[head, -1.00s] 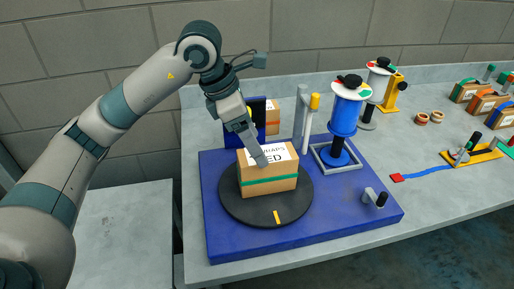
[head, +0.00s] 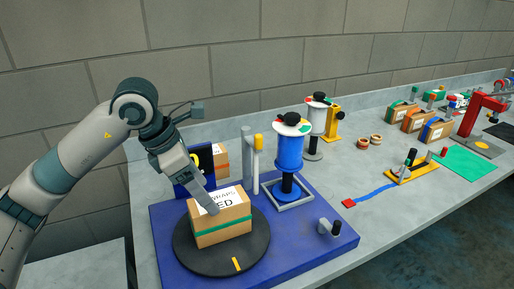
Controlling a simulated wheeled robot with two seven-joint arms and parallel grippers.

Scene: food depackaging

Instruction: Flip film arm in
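A blue base (head: 310,246) carries a black round turntable (head: 188,248) with a yellow mark. A brown box (head: 222,230) with a white label and green band stands on the turntable. A light post with a yellow top (head: 257,165), which looks like the film arm, stands upright beside a grey post (head: 246,160) behind the box. A blue film roll (head: 290,153) with a white top disc stands on a square grey frame to the right. My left gripper (head: 212,208) points down at the box top; I cannot tell contact or finger opening. My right gripper is out of view.
Another box (head: 221,160) is partly hidden behind a dark blue panel (head: 194,177). A small grey crank (head: 327,228) sits at the base's right corner. Farther right are tape rolls (head: 376,139), a yellow stand (head: 410,172) and several strapped boxes.

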